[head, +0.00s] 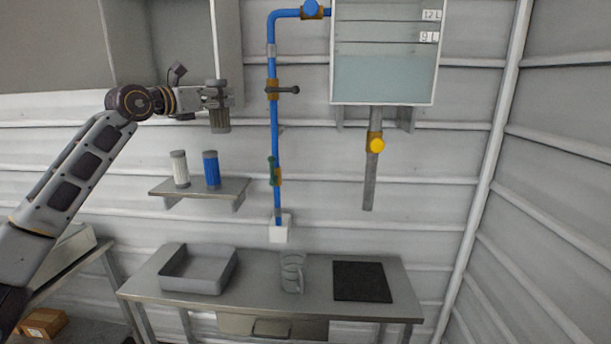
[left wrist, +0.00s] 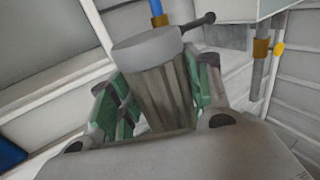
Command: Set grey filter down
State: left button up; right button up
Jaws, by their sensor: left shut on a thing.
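My left gripper (head: 216,96) is shut on the grey filter (head: 220,124), a ribbed cylinder with a paler grey cap. It holds the filter roughly upright in the air, above the right part of the small wall shelf (head: 236,187). In the left wrist view the grey filter (left wrist: 160,85) stands between the green-padded fingers of the gripper (left wrist: 158,92). A white filter (head: 180,169) and a blue filter (head: 211,170) stand upright on the shelf, with a little bare surface right of the blue one. My right gripper is not in view.
A blue pipe (head: 273,140) with valves runs down the wall right of the shelf. A water tank (head: 385,75) hangs at upper right. Below, a table (head: 240,302) bears a grey tray (head: 163,276), a clear jug (head: 292,272) and a black mat (head: 361,281). An open cabinet (head: 228,50) is behind the gripper.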

pick_arm(q)
jog(key=s+d+f, duration=0.1)
jog(key=d+f, duration=0.4)
jog(key=f, duration=0.6)
jog(key=s+d+f+h, duration=0.15)
jog(key=d+f, duration=0.25)
jog(key=f, duration=0.8)
jog(key=s+d+f+y, duration=0.1)
jog(key=d+f, duration=0.4)
jog(key=f, duration=0.6)
jog(key=s+a+f+n+t+y, duration=0.1)
jog(key=s+a+f+n+y, duration=0.2)
jog(key=s+f, duration=0.9)
jog(key=s+a+f+n+t+y, duration=0.1)
jog(key=s+a+f+n+y, duration=0.2)
jog(key=s+a+f+y, duration=0.4)
jog(key=s+a+f, duration=0.2)
jog(key=s+f, duration=0.3)
jog(key=f, duration=0.3)
jog(key=shift+s+f+t, duration=0.25)
jog(key=shift+s+t, duration=0.1)
jog(key=shift+t, duration=0.05)
jog(key=shift+a, duration=0.2)
